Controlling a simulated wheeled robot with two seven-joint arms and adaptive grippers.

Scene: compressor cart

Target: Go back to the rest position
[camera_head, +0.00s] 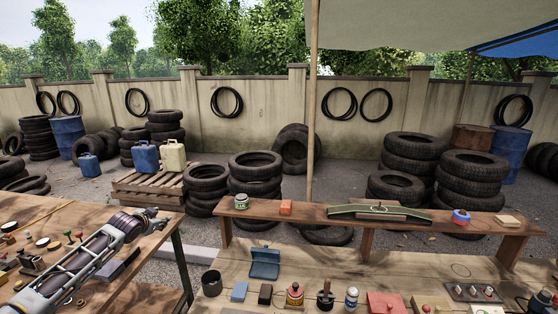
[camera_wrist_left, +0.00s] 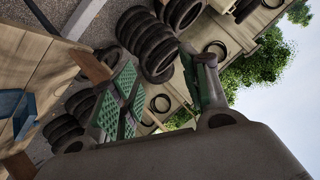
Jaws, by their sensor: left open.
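My left arm comes in from the lower left of the head view, and my left gripper (camera_head: 156,216) is at its end, above the right part of the left wooden table. In the left wrist view the left gripper (camera_wrist_left: 165,92) shows two fingers with green pads, spread apart with nothing between them. That view is tilted strongly, with tyres and the wall behind the fingers. My right gripper is in neither view.
A workbench (camera_head: 335,262) with a raised shelf (camera_head: 375,220) holds a blue box (camera_head: 265,262), bottles and small parts. The left table (camera_head: 150,262) carries several small parts near my arm. A gap separates the two tables. Tyre stacks (camera_head: 256,175) and a pallet (camera_head: 146,188) stand beyond.

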